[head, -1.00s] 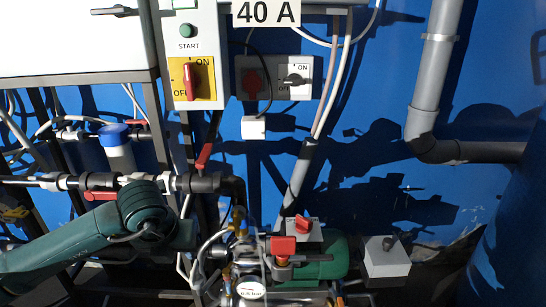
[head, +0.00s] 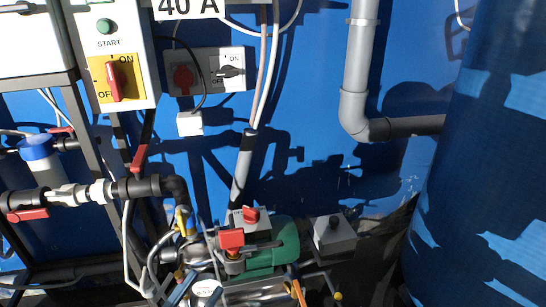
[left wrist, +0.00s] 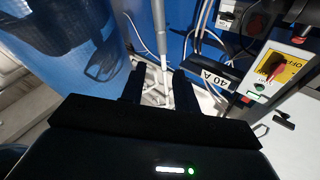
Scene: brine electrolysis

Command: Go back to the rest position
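My left gripper (left wrist: 157,82) shows in the left wrist view as two dark fingers standing apart, with nothing held between them. Beyond the fingers lie a pale patterned surface and a grey pipe, against blue. No gripper can be made out in the head view, and my right gripper shows in neither view.
A control box (head: 112,55) with a red switch (head: 119,80) stands at the upper left. Piping (head: 95,192), a green pump (head: 275,245) and a grey switch box (head: 333,236) fill the lower part. A blue tank (head: 490,170) rises at the right.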

